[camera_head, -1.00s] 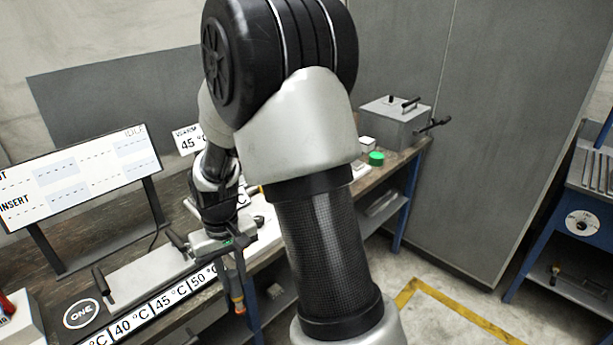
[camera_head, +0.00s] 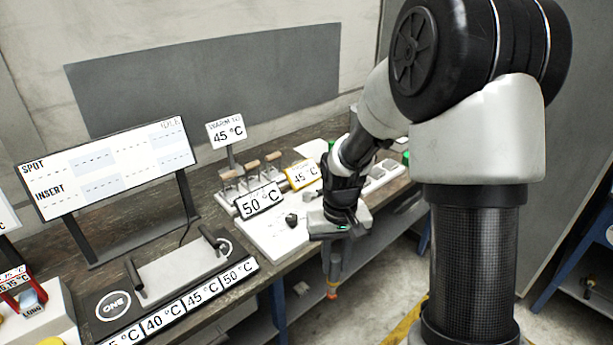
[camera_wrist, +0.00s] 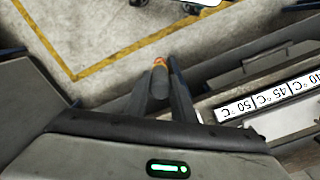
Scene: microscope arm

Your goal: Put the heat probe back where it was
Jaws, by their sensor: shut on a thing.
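My gripper (camera_head: 334,268) hangs beyond the front edge of the bench, fingers pointing down. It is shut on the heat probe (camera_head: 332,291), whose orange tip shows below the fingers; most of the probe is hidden. In the wrist view, the probe's dark rounded body with an orange end (camera_wrist: 160,80) sits between the two fingers (camera_wrist: 160,95), above the floor. I cannot tell which place on the bench belongs to the probe.
A light plate with two dark upright handles (camera_head: 180,268) lies behind a temperature label strip (camera_head: 200,302). A white board (camera_head: 265,238), a 50 °C card (camera_head: 260,199) and a rack with wooden handles (camera_head: 250,176) stand left of my gripper. A screen (camera_head: 105,168) stands behind.

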